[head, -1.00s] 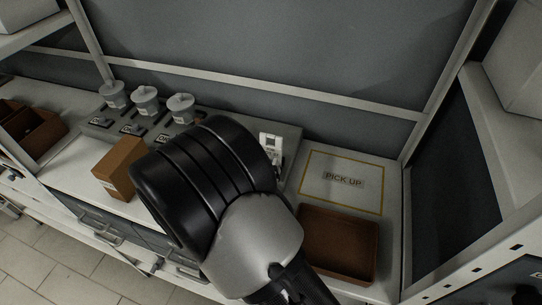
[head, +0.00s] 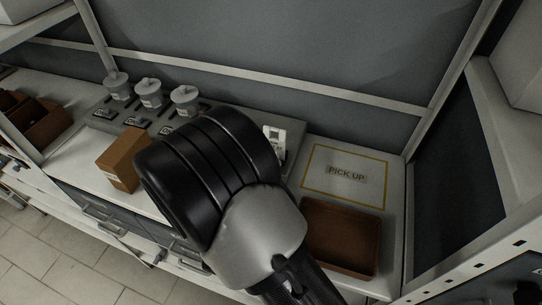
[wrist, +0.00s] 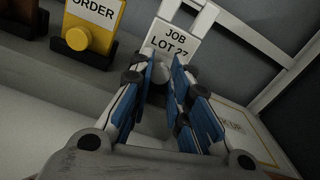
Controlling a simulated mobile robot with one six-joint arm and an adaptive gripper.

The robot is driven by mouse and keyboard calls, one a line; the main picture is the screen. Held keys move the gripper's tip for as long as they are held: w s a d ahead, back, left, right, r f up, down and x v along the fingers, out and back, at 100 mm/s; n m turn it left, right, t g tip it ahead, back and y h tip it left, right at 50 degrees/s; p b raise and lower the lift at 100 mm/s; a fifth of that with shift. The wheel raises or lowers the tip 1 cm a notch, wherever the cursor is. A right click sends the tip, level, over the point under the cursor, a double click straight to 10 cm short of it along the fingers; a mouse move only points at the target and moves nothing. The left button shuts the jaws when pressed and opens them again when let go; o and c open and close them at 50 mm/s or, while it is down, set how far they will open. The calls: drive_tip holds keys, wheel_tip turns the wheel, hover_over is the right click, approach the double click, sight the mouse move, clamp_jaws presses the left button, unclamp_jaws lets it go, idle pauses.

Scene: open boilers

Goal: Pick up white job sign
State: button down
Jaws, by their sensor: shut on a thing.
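The white job sign (wrist: 178,42) stands ahead in the wrist view, with "JOB LOT 27" in black. My gripper (wrist: 160,78) has its blue-padded fingers closed around a rounded grey knob at the sign's lower front. The fingers hide the sign's lower part, so I cannot tell whether it is lifted from its seat. In the head view, only the upper part of the white sign (head: 275,134) shows past my black and grey wrist, which hides the fingers.
A yellow "ORDER" sign (wrist: 92,18) stands left of the white one. The "PICK UP" area (head: 346,190) is bare, with a brown tray (head: 341,237) in front. A brown box (head: 121,162) and lidded grey pots (head: 150,94) are at left.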

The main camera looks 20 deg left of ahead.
wheel_tip(320, 180, up, 18)
drive_tip(key=p, duration=0.5)
idle(0.6)
